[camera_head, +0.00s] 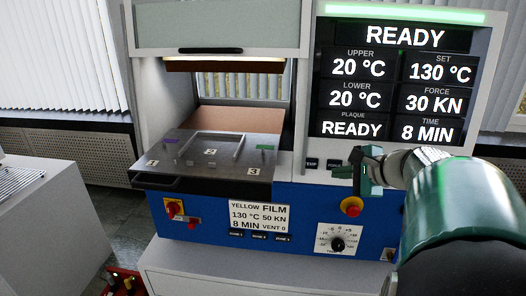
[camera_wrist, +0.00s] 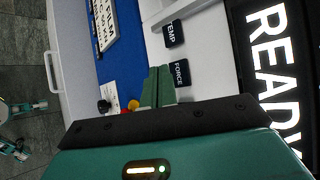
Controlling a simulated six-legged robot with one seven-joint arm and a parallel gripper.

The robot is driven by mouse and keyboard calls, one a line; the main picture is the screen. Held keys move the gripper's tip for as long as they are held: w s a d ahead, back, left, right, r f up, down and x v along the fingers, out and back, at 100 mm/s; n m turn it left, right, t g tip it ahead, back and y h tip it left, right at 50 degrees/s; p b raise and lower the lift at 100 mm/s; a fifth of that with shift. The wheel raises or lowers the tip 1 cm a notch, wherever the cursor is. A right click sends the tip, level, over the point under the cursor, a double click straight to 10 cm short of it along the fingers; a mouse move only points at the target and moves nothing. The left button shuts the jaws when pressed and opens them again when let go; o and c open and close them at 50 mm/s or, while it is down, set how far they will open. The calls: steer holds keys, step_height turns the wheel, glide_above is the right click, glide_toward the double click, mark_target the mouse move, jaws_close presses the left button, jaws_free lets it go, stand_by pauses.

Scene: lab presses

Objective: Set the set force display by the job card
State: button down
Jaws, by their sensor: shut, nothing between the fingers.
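The display (camera_head: 405,85) on the press reads READY, upper 20 °C, lower 20 °C, set 130 °C, force 30 KN, plaque READY, time 8 MIN. The job card (camera_head: 259,217) on the blue front reads yellow film, 130 °C, 50 KN, 8 MIN, vent 0. The FORCE button (camera_wrist: 180,72) is a black key below the display, partly covered by my gripper in the head view. My gripper (camera_head: 353,158) is shut and empty, its green fingertips (camera_wrist: 160,72) close beside the FORCE button. I cannot tell whether they touch it.
The TEMP button (camera_head: 312,163) is left of FORCE. A red emergency knob (camera_head: 351,207) and a dial (camera_head: 338,244) are below my gripper. The tray (camera_head: 160,183) sticks out at left. A red-and-yellow switch (camera_head: 173,208) is on the blue front.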

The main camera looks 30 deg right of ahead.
steer(key=shift+w+d+f, duration=0.1)
steer(key=shift+w+d, duration=0.25)
steer(key=shift+w, duration=0.15)
steer(key=shift+w, duration=0.1)
stand_by(1.6)
steer(key=shift+w+d, duration=0.25)
steer(key=shift+w+d, duration=0.2)
steer(key=shift+w, duration=0.15)
stand_by(0.8)
steer(key=shift+s, duration=0.1)
steer(key=shift+s+a, duration=0.45)
steer(key=shift+s, duration=0.15)
steer(key=shift+s, duration=0.1)
steer(key=shift+s+a+r, duration=0.2)
steer(key=shift+s+a, duration=0.5)
steer(key=shift+s, duration=0.3)
steer(key=shift+s+a+r, duration=0.15)
steer(key=shift+s+a, duration=0.55)
steer(key=shift+s, duration=0.25)
